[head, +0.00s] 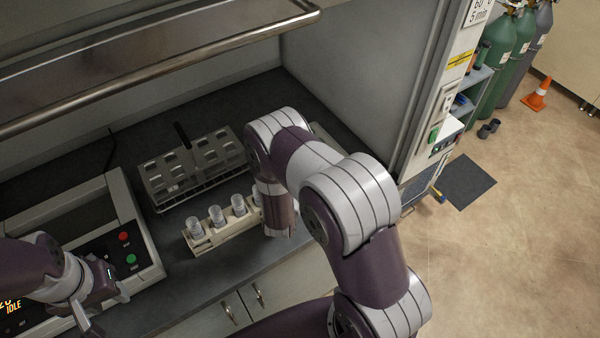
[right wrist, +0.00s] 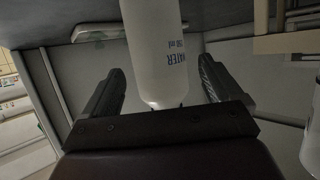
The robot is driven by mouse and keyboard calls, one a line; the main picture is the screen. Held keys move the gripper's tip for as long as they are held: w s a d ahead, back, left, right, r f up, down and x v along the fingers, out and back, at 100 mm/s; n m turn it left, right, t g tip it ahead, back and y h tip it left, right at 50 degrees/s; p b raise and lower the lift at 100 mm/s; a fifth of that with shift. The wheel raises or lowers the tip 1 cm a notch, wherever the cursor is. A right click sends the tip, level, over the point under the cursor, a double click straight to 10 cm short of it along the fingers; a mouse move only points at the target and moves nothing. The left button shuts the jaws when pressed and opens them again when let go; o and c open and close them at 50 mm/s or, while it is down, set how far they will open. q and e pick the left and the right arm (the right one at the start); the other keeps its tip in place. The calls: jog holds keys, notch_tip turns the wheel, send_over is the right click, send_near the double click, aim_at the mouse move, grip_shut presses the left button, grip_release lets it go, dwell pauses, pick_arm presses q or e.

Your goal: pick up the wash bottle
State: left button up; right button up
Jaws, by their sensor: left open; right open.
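The wash bottle (right wrist: 155,52) is white with blue "WATER" lettering. In the right wrist view it stands between the two fingers of my right gripper (right wrist: 155,85), which is open, with a gap on each side of the bottle. In the head view my right arm hides the bottle and the right gripper. My left gripper (head: 82,316) is open and empty at the lower left of the head view, by the front of the instrument with buttons.
A rack of vials (head: 222,222) and a metal rack (head: 190,168) sit on the dark bench left of my right arm. The instrument (head: 142,225) with red and green buttons is at left. The hood's side wall (head: 375,70) bounds the right; a metal bar (head: 160,62) crosses above.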

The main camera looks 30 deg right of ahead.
jog(key=x, duration=0.3)
jog(key=shift+f, duration=0.1)
jog(key=shift+s+a, duration=0.1)
jog(key=shift+c, duration=1.2)
jog(key=c, duration=0.4)
pick_arm(q)
jog(key=shift+w+d+r, duration=0.1)
jog(key=shift+w+r, duration=0.1)
jog(key=shift+r, duration=0.1)
